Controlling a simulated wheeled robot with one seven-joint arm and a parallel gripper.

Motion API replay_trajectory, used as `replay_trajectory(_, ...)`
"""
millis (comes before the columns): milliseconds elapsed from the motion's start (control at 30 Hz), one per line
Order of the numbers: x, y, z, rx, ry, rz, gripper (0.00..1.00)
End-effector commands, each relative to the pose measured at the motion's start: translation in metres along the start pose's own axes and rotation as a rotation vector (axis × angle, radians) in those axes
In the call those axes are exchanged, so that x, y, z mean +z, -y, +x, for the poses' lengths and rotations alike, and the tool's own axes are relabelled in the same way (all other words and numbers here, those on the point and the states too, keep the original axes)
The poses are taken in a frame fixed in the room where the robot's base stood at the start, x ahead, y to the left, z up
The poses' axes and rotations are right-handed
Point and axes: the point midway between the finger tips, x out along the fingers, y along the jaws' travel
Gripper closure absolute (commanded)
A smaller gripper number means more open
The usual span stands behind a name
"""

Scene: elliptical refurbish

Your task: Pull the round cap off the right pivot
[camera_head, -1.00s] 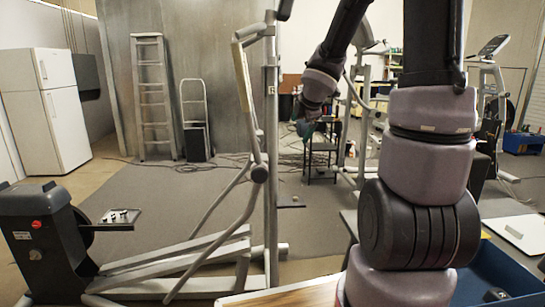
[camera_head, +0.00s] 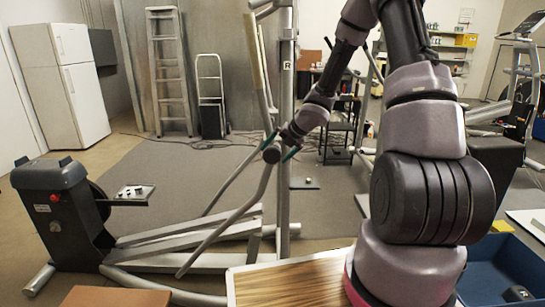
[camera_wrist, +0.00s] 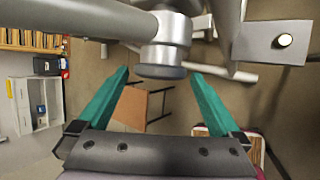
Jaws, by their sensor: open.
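The round cap (camera_head: 271,155) is a dark disc on the pivot of the elliptical's upright. In the wrist view, the cap (camera_wrist: 161,72) sits on the end of a silver cylindrical pivot (camera_wrist: 172,40). My gripper (camera_head: 281,147) is at the pivot, with its teal fingers spread. In the wrist view, my gripper (camera_wrist: 160,74) has one fingertip on each side of the cap, with visible gaps between. The cap appears roughly centred between them. I cannot tell how far the fingertips reach past the cap's face.
The post (camera_head: 287,85) marked R stands just behind the pivot, and the swing arm (camera_head: 228,222) slopes down to the left. A wooden tabletop (camera_head: 295,282) is in front. A blue bin (camera_head: 503,275) is at the lower right. The grey mat is mostly clear.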

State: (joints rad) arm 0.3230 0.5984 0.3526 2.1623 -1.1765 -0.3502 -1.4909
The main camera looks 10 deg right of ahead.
Motion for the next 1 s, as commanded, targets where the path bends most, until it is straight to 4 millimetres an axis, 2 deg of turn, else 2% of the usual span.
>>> replay_trajectory(100,-0.001,0.000,0.018,0.000,-0.002,0.001,0.00)
replay_trajectory(233,-0.001,0.000,0.029,-0.001,-0.001,0.001,0.00)
replay_trajectory(600,0.000,0.000,0.033,-0.002,0.001,0.002,0.00)
replay_trajectory(733,0.000,0.000,0.033,-0.002,0.001,0.002,0.50)
replay_trajectory(800,0.000,0.000,0.033,-0.002,0.001,0.002,0.69)
replay_trajectory(833,0.000,0.000,0.033,-0.002,0.001,0.002,0.28)
replay_trajectory(967,0.000,0.000,0.033,-0.002,0.001,0.002,0.78)
replay_trajectory(1000,0.000,0.001,0.033,-0.002,0.001,0.002,0.93)
